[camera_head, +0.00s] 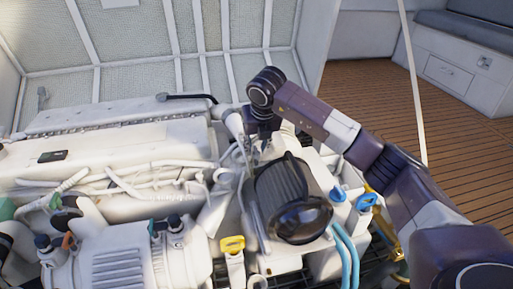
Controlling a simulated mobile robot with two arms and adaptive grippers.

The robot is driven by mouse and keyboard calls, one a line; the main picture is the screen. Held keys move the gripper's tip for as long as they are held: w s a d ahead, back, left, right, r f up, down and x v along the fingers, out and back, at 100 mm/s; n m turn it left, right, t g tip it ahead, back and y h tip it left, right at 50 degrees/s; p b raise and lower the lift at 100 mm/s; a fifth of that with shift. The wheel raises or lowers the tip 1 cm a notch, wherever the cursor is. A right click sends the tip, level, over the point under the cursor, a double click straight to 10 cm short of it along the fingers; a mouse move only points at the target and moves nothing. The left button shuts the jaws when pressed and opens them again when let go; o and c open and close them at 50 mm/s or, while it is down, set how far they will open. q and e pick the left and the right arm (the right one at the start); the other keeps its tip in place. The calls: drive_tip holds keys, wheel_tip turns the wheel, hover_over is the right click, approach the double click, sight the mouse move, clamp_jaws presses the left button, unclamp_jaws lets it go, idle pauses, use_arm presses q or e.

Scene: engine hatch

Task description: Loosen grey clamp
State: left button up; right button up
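My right arm reaches in from the right across the engine. My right gripper (259,153) points down behind the black round-capped housing (283,190), beside a pale hose (234,124). Its fingertips are small and partly lost among the engine parts, so I cannot tell whether they are open or shut. I cannot clearly pick out the grey clamp; small grey fittings lie close around the fingertips. My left gripper is not in view.
The white engine (120,150) fills the left and middle. A yellow handle (232,244), blue handles (367,202) and blue hoses (345,250) stand near the housing. The raised hatch lid (140,65) rises behind. A pale strut (412,80) stands at right before wooden flooring (460,150).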

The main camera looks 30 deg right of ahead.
clamp_jaws()
